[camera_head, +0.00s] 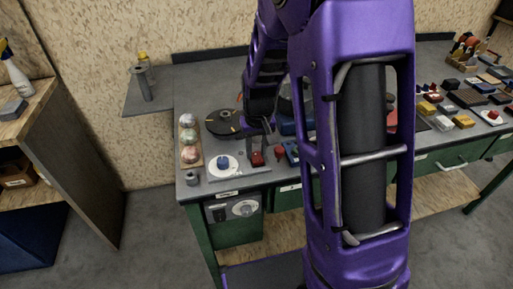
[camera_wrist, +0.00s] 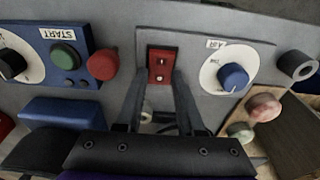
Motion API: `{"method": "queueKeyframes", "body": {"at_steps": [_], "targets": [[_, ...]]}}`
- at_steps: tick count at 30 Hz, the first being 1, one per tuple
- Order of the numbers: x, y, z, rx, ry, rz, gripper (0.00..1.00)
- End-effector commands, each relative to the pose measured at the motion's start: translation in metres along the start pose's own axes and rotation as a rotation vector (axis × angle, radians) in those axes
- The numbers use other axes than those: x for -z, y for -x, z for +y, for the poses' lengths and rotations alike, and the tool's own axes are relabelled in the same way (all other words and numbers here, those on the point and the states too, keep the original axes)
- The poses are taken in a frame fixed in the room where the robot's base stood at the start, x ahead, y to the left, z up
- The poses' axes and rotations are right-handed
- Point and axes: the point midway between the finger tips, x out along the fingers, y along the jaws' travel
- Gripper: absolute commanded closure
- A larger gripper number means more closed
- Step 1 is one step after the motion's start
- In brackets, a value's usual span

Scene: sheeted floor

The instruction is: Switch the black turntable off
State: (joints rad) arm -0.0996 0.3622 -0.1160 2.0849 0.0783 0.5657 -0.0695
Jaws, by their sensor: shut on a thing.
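The black turntable (camera_head: 222,122) is a flat dark disc on the grey workbench, left of my arm. A red switch (camera_head: 257,159) sits at the bench's front part, a little right of and nearer than the turntable. In the wrist view the red switch (camera_wrist: 162,66) shows a rocker with 1 and 0 marks. In the head view my gripper (camera_head: 266,138) points down at the switch, partly hidden by my arm.
A white dial with a blue knob (camera_wrist: 233,77), labelled AIR, is right of the switch. A red button (camera_wrist: 103,64) and a blue START box (camera_wrist: 62,45) are left of it. Several balls on a wooden tray (camera_head: 181,160) stand at the bench's left end.

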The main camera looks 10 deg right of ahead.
Motion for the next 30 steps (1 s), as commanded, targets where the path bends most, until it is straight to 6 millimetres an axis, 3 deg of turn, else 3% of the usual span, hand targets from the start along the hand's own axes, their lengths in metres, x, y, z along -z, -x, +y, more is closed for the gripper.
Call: {"method": "queueKeyframes", "body": {"at_steps": [1, 2, 6, 14, 19, 23, 30], "targets": [[0.001, 0.0, 0.0, 0.0, 0.0, 0.003, 1.0], [0.001, 0.0, 0.0, 0.0, 0.0, 0.003, 0.57], [0.001, 0.0, 0.0, 0.0, 0.0, 0.002, 0.32], [0.0, 0.0, 0.0, 0.0, 0.0, 0.002, 0.32], [0.001, 0.012, 0.0, 0.0, 0.0, 0.003, 0.32], [0.002, 0.037, 0.0, 0.0, 0.001, 0.007, 0.32], [0.001, 0.097, 0.0, 0.0, 0.001, 0.008, 0.32]]}}
